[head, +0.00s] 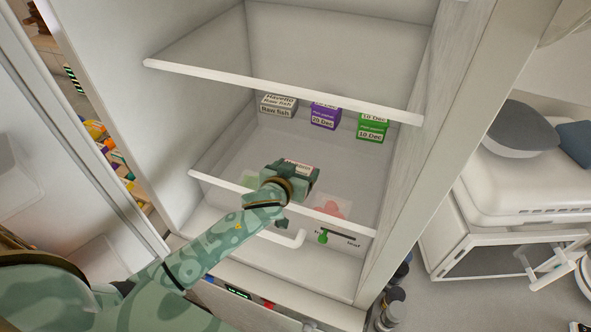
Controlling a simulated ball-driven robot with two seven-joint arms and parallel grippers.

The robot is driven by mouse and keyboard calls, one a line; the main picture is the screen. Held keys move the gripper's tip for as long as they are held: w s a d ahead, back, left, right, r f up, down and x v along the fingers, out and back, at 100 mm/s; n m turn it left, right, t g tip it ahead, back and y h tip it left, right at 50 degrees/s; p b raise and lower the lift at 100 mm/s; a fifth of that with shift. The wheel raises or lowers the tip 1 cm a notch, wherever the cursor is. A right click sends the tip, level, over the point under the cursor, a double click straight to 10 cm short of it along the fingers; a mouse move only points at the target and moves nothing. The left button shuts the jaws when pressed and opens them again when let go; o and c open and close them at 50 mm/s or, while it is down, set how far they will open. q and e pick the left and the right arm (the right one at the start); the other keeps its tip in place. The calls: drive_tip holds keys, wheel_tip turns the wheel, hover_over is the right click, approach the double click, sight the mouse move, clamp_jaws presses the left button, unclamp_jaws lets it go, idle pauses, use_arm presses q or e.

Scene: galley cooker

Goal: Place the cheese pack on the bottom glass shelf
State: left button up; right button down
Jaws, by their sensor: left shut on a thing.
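My left gripper (290,181) reaches in from the lower left and is shut on a small pack with a pale printed label on top, the cheese pack (300,166). The fingers hide much of the pack. It appears above the front part of the bottom glass shelf (225,184); I cannot tell whether it touches the glass. The shelf has a white front edge, and its middle looks bare. My right gripper is not in view.
At the back of the bottom shelf stand a white raw fish pack (278,106), a purple pack (325,116) and a green pack (372,127). An upper glass shelf (285,88) hangs above. Below is a clear drawer (346,245). Cabinet walls bound both sides.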

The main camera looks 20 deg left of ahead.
use_arm(q)
drive_tip(key=shift+d, duration=0.1)
drive_tip(key=o, duration=0.7)
drive_tip(key=shift+f, duration=0.15)
drive_tip(key=o, duration=0.4)
drive_tip(key=shift+w+a, duration=0.1)
drive_tip(key=shift+a, duration=0.1)
drive_tip(key=shift+d, duration=0.1)
drive_tip(key=shift+r, duration=0.3)
drive_tip(key=v, duration=1.2)
drive_tip(key=shift+p, duration=0.35)
drive_tip(key=shift+f, duration=0.15)
